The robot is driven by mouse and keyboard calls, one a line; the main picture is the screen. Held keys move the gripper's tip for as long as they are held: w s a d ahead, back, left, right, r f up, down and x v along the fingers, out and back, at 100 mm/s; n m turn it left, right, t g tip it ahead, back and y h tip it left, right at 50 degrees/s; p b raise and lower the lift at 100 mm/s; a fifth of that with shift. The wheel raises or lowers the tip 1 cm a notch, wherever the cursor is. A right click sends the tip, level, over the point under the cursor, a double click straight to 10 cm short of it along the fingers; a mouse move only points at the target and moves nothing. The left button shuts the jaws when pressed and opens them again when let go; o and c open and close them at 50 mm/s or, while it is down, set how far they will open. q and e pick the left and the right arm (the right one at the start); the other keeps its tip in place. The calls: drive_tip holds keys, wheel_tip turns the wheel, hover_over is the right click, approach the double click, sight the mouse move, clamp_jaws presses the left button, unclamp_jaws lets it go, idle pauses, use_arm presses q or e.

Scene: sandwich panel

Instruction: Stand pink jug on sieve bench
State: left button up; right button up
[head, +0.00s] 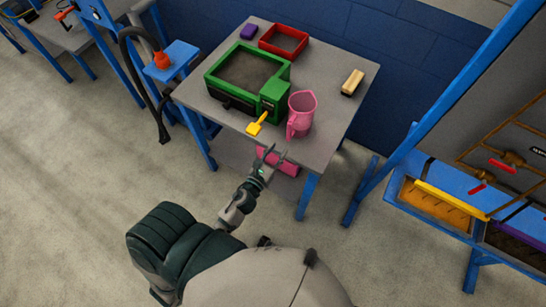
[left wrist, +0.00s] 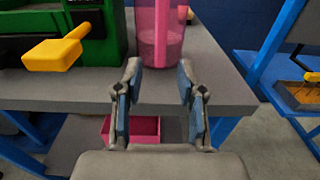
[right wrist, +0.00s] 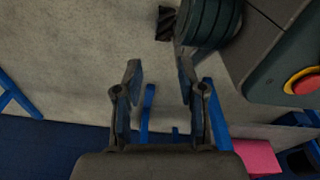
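The pink jug (head: 301,113) stands upright on the grey bench (head: 330,82), right of the green sieve box (head: 237,72) and close to the front edge. My left gripper (head: 272,158) is open and empty in front of that edge. In the left wrist view the jug (left wrist: 161,35) rises just beyond the open fingers (left wrist: 160,85), apart from them. The jug's top is cut off there. My right gripper (right wrist: 160,85) is open and empty in the right wrist view, over bare floor; it does not show in the head view.
A red tray (head: 283,41), a purple block (head: 249,31) and a brush (head: 352,82) lie further back. A pink bin (head: 279,162) sits under the bench. A blue-framed panel stand (head: 420,138) is at right.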

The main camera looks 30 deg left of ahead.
use_arm(q)
drive_tip(key=s+a+f+n+g+y, duration=0.1)
drive_tip(key=s+f+n+g, duration=0.25)
drive_tip(key=f+n, duration=0.45)
drive_tip(key=s+f+n+g, duration=0.2)
drive_tip(key=s+f+n, duration=0.25)
drive_tip(key=f, duration=0.75)
drive_tip(key=s+a+f+n+g+y, duration=0.1)
drive_tip(key=s+f+n+g, duration=0.2)
drive_tip(key=f+n, duration=0.55)
drive_tip(key=s+d+f+n+g+h, duration=0.1)
drive_tip(key=s+d+f+n+g, duration=0.1)
drive_tip(key=s+f+n+g, duration=0.6)
drive_tip(key=s+f+n, duration=0.5)
drive_tip(key=s+f, duration=0.3)
drive_tip(key=s, duration=0.2)
drive_tip(key=shift+s+f+h, duration=0.3)
drive_tip(key=shift+s+f, duration=0.05)
drive_tip(key=shift+f, duration=0.05)
drive_tip(key=shift+d, duration=0.1)
